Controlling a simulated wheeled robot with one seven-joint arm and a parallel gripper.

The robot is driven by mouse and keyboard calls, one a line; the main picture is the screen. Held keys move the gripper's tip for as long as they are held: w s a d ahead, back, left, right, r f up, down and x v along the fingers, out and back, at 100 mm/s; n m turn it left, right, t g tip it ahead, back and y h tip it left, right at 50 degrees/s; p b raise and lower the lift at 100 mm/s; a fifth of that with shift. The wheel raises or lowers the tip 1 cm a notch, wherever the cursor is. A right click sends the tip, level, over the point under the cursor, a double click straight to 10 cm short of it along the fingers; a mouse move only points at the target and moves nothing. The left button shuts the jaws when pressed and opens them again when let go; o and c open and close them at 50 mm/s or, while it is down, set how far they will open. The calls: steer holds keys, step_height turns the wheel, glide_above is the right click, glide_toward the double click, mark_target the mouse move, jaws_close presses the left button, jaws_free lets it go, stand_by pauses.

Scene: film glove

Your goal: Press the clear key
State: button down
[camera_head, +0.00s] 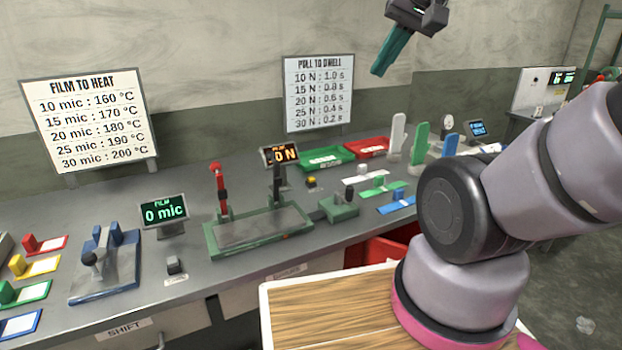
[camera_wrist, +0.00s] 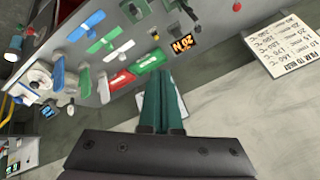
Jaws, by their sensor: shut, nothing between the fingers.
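A small dark key (camera_head: 174,265) with a white label in front of it sits on the bench below the film display (camera_head: 163,211), which reads 0 mic. The label is too small to read, so I cannot tell if this is the clear key. A small yellow-topped button (camera_head: 311,182) sits farther back, also without a legible name. My gripper (camera_head: 378,72) has green fingers, shut and empty, high above the back of the bench and far from both. In the wrist view my gripper (camera_wrist: 160,74) points toward the bench and wall.
A green press (camera_head: 258,231) with upright levers stands mid-bench by an orange display (camera_head: 280,154), partly covered. A blue fixture (camera_head: 106,266) and coloured film cards are at left. Green (camera_head: 327,158) and red (camera_head: 374,147) trays lie behind. Two charts, heat (camera_head: 90,120) and dwell (camera_head: 318,94), stand behind the bench.

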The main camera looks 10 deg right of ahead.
stand_by(0.3)
steer(key=w+d+f+n+h, duration=0.1)
steer(key=w+d+f+n, duration=0.1)
steer(key=w, duration=0.4)
steer(key=w+d+f+n+h, duration=0.1)
steer(key=w+n, duration=0.1)
steer(key=w, duration=0.3)
steer(key=n+t+y, duration=0.1)
steer(key=n+y, duration=0.3)
steer(key=n, duration=1.1)
glide_above(314, 182)
step_height(314, 182, down, 24)
steer(key=shift+r, duration=0.15)
steer(key=shift+f, duration=4.4)
steer(key=shift+f, duration=0.15)
